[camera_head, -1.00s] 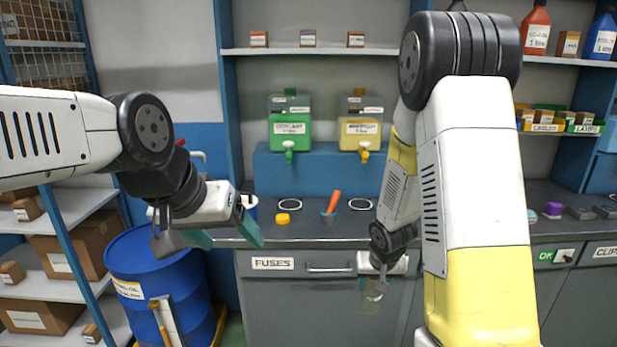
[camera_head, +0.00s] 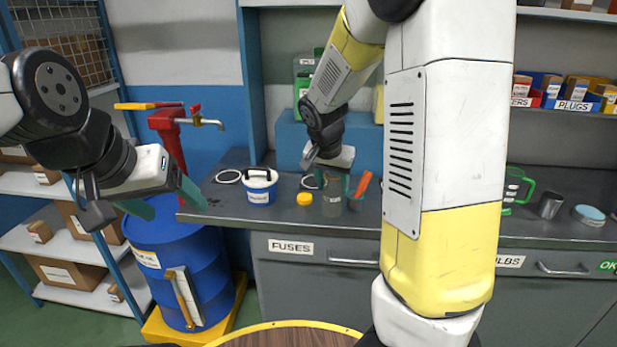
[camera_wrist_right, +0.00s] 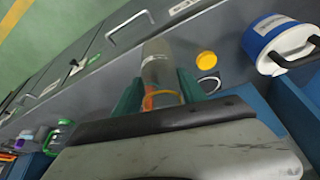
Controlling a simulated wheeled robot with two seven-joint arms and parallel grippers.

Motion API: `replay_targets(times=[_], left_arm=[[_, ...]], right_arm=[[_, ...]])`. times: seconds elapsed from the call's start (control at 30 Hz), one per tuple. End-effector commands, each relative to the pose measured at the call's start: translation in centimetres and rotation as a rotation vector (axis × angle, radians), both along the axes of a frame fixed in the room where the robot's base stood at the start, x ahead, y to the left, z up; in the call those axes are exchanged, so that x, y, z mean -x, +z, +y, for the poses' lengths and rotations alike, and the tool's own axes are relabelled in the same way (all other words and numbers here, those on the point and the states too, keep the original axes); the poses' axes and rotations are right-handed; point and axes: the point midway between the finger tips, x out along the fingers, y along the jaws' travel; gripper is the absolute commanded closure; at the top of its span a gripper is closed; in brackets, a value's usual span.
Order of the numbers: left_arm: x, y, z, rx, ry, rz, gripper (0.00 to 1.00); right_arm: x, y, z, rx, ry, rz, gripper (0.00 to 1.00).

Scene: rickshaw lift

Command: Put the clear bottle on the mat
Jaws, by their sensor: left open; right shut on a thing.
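The clear bottle (camera_head: 332,199), a greyish see-through cylinder, is between the fingers of my right gripper (camera_head: 335,182), which is shut on it. It appears upright, over or on the grey counter; whether its base touches I cannot tell. In the right wrist view the bottle (camera_wrist_right: 158,62) sticks out beyond the teal fingers of my right gripper (camera_wrist_right: 160,90). My left gripper (camera_head: 165,201) is open and empty in front of the blue drum. I cannot make out for certain which thing is the mat.
A green mug (camera_head: 518,186), a grey cup (camera_head: 550,204) and a blue round item (camera_head: 588,213) stand right.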

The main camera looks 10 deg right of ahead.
Motion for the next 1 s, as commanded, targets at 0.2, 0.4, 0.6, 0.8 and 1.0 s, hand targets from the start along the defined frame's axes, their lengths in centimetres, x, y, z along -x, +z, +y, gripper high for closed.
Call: replay_targets(times=[0.2,0.4,0.6,0.8,1.0], left_arm=[[0.0,0.0,0.0,0.000,0.000,0.000,0.26],[0.0,0.0,0.0,0.000,0.000,0.000,0.26],[0.0,0.0,0.0,0.000,0.000,0.000,0.26],[0.0,0.0,0.0,0.000,0.000,0.000,0.26],[0.0,0.0,0.0,0.000,0.000,0.000,0.26]], right_arm=[[-5.9,-0.7,-1.9,0.002,-0.004,0.000,0.91],[-9.6,-1.0,-2.8,0.000,0.000,-0.001,0.91],[-10.9,-1.1,-3.1,0.000,0.002,-0.001,0.91],[-11.2,-3.6,-3.2,0.001,0.003,0.003,0.91],[-11.3,-4.7,-3.2,0.000,0.004,-0.001,0.91]])
